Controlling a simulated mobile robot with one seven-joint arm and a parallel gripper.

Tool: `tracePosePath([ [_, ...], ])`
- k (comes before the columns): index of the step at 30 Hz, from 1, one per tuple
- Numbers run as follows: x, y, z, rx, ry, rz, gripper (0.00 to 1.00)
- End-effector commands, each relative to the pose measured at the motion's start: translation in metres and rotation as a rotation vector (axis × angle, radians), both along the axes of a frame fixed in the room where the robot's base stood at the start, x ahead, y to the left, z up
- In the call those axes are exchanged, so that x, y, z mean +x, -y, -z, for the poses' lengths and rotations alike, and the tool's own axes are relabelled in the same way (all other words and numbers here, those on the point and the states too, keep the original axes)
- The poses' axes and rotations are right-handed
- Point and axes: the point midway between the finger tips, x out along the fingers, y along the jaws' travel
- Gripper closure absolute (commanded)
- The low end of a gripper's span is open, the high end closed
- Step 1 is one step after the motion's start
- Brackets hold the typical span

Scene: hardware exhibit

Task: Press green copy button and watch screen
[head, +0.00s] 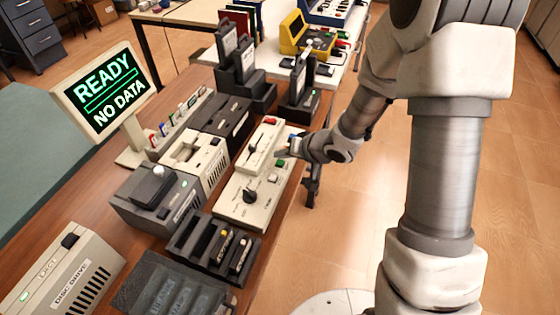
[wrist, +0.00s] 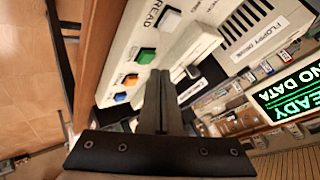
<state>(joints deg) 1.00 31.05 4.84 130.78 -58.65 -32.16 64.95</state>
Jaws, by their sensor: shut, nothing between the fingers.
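The cream control panel (head: 233,197) lies on the wooden table and carries a row of coloured buttons. Its green button (head: 279,163) shows just below my gripper (head: 284,152) in the head view. In the wrist view the green button (wrist: 145,56) is just beyond and left of the tips of my gripper (wrist: 159,72). The fingers are shut together and empty. I cannot tell whether they touch the panel. The screen (head: 104,88) reads "READY" and "NO DATA" in green; part of it also shows in the wrist view (wrist: 288,98).
In the wrist view a white button (wrist: 170,19) lies beyond the green one, with orange (wrist: 131,80) and blue (wrist: 122,98) buttons nearer. A black lever knob (head: 250,196) and red button (head: 270,121) are on the panel. A dark slotted tray (head: 176,238) stands nearby.

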Motion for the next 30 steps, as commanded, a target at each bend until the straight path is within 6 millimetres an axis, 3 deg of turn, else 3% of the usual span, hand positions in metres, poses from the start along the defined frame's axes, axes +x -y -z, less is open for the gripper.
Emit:
tracePosePath([
  [30, 0.0001, 0.0001, 0.0098, 0.000, 0.000, 0.000, 1.00],
])
